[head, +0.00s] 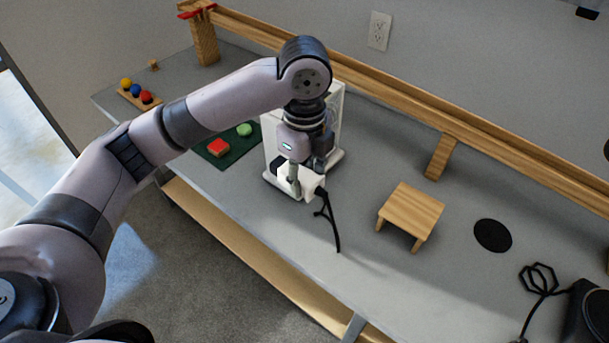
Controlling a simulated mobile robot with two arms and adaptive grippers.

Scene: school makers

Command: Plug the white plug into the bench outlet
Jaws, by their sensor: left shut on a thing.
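My left gripper (297,178) points down over the middle of the bench. It is shut on the white plug (315,184), whose black cord (332,222) hangs to the bench top. My right gripper is not in view.
A small wooden stool-like stand (412,208) and a black disc (493,235) lie to the right. A green mat (228,150) with red and green pieces is at left. A wooden rail (480,145) runs along the back. A wall outlet (379,30) sits above it.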

